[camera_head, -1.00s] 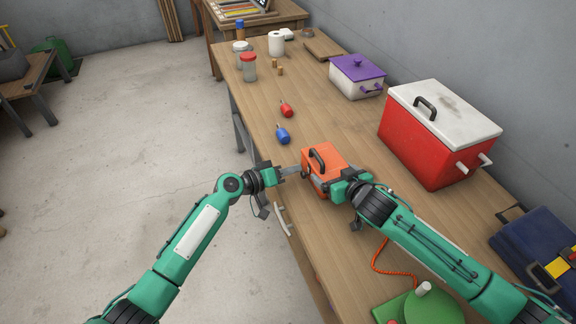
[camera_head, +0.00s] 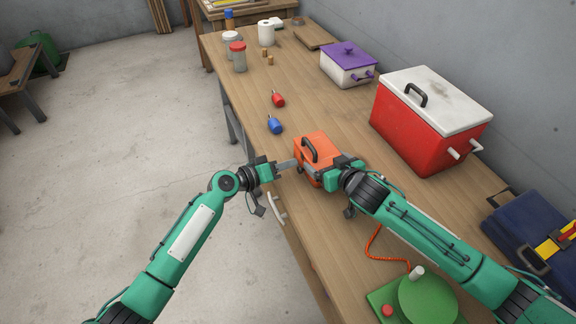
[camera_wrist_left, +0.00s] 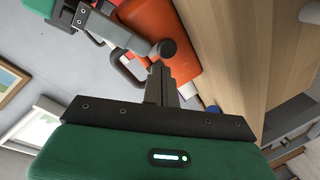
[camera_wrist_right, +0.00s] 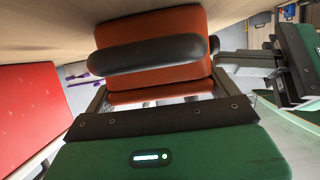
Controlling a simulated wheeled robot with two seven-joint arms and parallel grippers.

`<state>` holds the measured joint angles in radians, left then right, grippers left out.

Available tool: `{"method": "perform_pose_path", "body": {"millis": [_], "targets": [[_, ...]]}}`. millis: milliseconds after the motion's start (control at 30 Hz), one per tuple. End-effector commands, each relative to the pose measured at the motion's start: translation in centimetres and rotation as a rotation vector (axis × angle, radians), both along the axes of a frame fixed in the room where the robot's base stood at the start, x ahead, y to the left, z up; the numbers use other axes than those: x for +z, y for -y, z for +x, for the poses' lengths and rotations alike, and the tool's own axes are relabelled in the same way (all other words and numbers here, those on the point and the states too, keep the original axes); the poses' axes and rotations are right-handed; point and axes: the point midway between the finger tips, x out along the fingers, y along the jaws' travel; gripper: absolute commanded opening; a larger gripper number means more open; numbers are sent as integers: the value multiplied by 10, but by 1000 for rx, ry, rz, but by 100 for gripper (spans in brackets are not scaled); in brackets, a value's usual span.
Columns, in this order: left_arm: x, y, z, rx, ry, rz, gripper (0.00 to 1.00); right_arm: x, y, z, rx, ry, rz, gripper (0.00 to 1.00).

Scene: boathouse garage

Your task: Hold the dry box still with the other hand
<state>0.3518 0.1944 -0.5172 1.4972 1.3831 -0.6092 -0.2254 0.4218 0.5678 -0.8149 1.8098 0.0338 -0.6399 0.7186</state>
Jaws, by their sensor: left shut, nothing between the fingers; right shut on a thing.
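The dry box, an orange case (camera_head: 318,140) with a black handle on top, sits on the wooden bench near its front edge. My right gripper (camera_head: 328,174) is shut on the box from the right side. In the right wrist view, the box (camera_wrist_right: 150,24) and its dark handle lie between the fingers. My left gripper (camera_head: 294,163) is shut and empty, its tips at the box's left side. In the left wrist view, its closed fingers (camera_wrist_left: 160,82) are close to the orange box (camera_wrist_left: 158,18) and a dark round part; I cannot tell whether they touch.
A blue float (camera_head: 274,125) and a red float (camera_head: 278,99) lie beyond the box. A red cooler (camera_head: 420,130) stands right, with a purple-lidded box (camera_head: 348,70) behind. A green round device (camera_head: 425,300) with an orange cord is nearer.

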Motion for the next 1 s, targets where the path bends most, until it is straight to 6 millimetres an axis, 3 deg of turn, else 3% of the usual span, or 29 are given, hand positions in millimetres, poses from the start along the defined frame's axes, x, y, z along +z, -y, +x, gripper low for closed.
{"method": "perform_pose_path", "body": {"millis": [167, 400, 600, 1000], "targets": [[25, -17, 19, 2, 6, 1, 0, 1, 0, 0, 0, 1, 0, 60], [31, -65, -12, 1, 1, 2, 0, 0, 0, 0, 0, 0, 0, 60], [37, -91, -29, 1, 0, 1, 0, 0, 0, 0, 0, 1, 0, 60], [40, -100, -34, 0, 1, -1, 0, 0, 0, 0, 0, 1, 0, 60]]}}
